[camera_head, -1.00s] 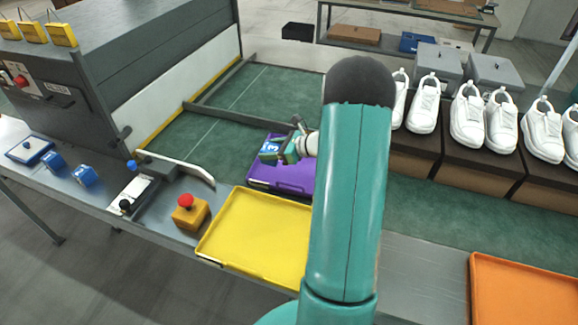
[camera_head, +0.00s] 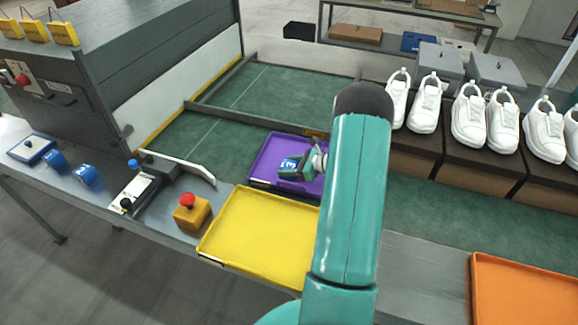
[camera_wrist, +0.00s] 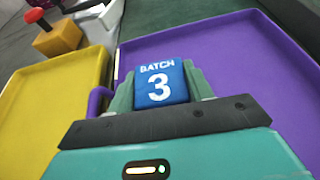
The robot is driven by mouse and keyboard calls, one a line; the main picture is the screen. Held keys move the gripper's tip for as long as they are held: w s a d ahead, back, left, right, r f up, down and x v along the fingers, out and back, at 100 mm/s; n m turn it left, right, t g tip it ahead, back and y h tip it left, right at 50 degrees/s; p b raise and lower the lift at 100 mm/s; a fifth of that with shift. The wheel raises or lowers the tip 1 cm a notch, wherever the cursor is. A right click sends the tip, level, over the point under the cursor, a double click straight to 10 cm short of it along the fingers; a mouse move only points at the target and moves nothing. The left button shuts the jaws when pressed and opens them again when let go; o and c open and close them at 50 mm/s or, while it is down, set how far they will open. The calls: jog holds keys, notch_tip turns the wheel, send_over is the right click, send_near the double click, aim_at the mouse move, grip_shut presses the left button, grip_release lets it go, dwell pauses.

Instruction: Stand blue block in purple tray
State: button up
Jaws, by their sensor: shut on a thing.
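The blue block (camera_wrist: 160,84), marked "BATCH 3", is held between the two fingers of my gripper (camera_wrist: 160,92) in the wrist view. In the head view the block (camera_head: 289,164) shows over the purple tray (camera_head: 262,170), with my gripper (camera_head: 300,168) beside it. The purple tray (camera_wrist: 235,60) fills the right of the wrist view behind the block. I cannot tell whether the block touches the tray floor. My arm hides the tray's right part in the head view.
A yellow tray (camera_head: 260,232) sits directly in front of the purple tray. A yellow box with a red button (camera_head: 191,212) stands left of it. Two other blue blocks (camera_head: 88,175) lie further left. White shoes (camera_head: 424,104) stand on boxes at right. An orange tray (camera_head: 525,290) is at lower right.

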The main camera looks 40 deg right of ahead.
jog(key=shift+f, duration=0.15)
jog(key=o, duration=1)
jog(key=shift+o, duration=0.2)
